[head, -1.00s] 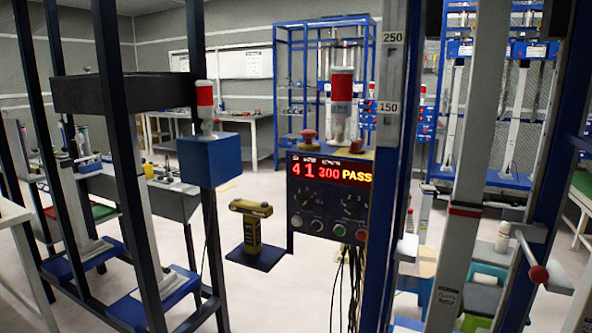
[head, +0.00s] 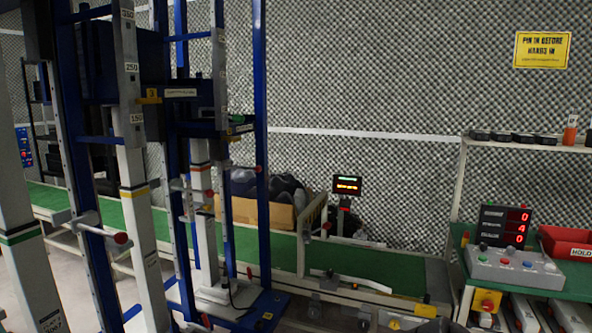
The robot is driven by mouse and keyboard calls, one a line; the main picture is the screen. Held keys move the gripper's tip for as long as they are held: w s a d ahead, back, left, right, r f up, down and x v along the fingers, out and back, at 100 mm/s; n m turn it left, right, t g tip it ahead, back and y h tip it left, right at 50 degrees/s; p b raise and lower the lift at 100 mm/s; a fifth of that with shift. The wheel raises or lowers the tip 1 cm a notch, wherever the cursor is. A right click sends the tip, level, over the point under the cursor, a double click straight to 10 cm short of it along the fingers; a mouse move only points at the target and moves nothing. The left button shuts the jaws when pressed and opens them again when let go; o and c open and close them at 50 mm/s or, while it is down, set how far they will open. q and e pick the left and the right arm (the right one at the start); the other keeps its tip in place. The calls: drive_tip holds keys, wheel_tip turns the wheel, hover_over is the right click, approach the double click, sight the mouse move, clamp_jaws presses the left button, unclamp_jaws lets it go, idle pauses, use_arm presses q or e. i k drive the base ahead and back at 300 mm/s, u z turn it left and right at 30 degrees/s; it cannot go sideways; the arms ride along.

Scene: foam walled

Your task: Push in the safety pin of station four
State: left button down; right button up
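Tall blue test frames with pale columns stand at the left in the head view. A red-knobbed pin (head: 121,238) sticks out to the right from a bracket on the nearer frame. Another red knob (head: 210,193) shows on the frame behind it (head: 260,110). How deep the pins sit is too small to tell. Neither of my grippers is in view.
A green conveyor (head: 365,268) runs behind the frames, with a cardboard box (head: 262,212) of dark items. At the right, a bench holds a red-digit display (head: 503,226), a button panel (head: 514,266) and a red bin (head: 568,243). A yellow sign (head: 542,50) hangs above.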

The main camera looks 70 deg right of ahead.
sight(258, 168)
drive_tip(key=z, duration=3.15)
drive_tip(key=i, duration=2.1)
drive_tip(key=u, duration=0.75)
